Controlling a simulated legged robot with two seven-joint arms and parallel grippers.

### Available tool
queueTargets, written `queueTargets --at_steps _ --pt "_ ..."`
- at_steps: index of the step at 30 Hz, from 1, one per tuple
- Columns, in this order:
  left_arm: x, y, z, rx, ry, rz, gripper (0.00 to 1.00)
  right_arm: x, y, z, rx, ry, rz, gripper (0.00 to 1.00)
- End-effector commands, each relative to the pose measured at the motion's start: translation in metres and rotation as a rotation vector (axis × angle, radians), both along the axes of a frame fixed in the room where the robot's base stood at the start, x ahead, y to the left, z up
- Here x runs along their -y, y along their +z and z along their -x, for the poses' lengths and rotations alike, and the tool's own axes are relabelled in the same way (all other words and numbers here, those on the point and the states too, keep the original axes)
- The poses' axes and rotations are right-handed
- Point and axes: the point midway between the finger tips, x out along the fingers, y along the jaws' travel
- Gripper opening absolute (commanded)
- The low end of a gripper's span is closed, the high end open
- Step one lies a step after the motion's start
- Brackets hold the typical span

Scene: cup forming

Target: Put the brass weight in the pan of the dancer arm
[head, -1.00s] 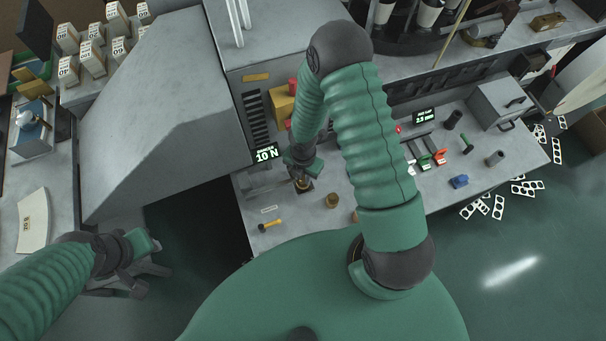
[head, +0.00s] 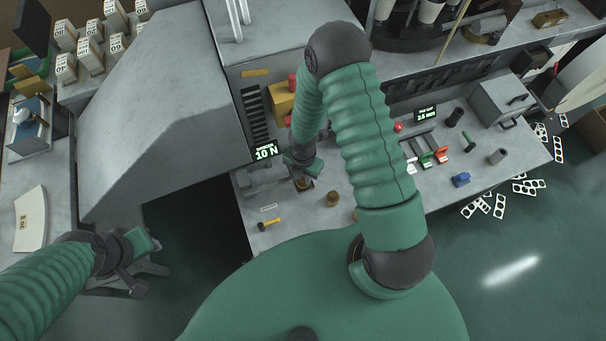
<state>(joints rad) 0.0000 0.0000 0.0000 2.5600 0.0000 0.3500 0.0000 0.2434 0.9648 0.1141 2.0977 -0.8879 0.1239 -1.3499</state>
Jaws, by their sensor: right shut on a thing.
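My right gripper (head: 301,178) points down at the left part of the grey bench. It is shut on a small brass weight (head: 303,185), which shows just under the fingers, low over or on a small dark plate; I cannot tell whether it touches. I cannot clearly make out the dancer arm and its pan; they may be the grey parts (head: 266,178) below the 10 N display. A second brass piece (head: 333,198) stands on the bench to the right. My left gripper (head: 146,275) hangs at the lower left, away from the bench; its fingers are unclear.
The 10 N display (head: 266,152) is on the machine's front left of my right gripper. A yellow-handled tool (head: 269,224) lies near the bench's front edge. My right forearm hides the bench's middle.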

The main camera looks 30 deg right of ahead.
Motion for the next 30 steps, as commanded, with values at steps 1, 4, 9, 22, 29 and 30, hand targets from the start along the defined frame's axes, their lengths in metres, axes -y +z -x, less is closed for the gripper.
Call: queueTargets --at_steps 1,4,9,22,29,30 --pt "0.0 -0.0015 0.0001 0.0 0.0 0.0 0.35 0.0 -0.0017 -0.0001 0.0 0.0 0.0 0.0" --pt "0.0 -0.0029 0.0 0.0 0.0 0.0 0.35 0.0 -0.0035 0.0 0.0 0.0 0.0 0.0" --pt "0.0 -0.0052 0.0 0.0 0.0 0.0 0.35 0.0001 -0.0066 -0.0001 0.0 0.0 0.0 0.0" --pt "0.0 -0.0056 0.0 0.0 0.0 0.0 0.35 0.0001 -0.0072 -0.0001 0.0 0.0 0.0 0.0" --pt "0.0 -0.0056 0.0 0.0 0.0 0.0 0.35 0.0001 -0.0072 -0.0001 0.0 0.0 0.0 0.26" --pt "0.0 -0.0056 0.0 0.0 0.0 0.0 0.35 0.0001 -0.0072 -0.0001 0.0 0.0 0.0 0.32"
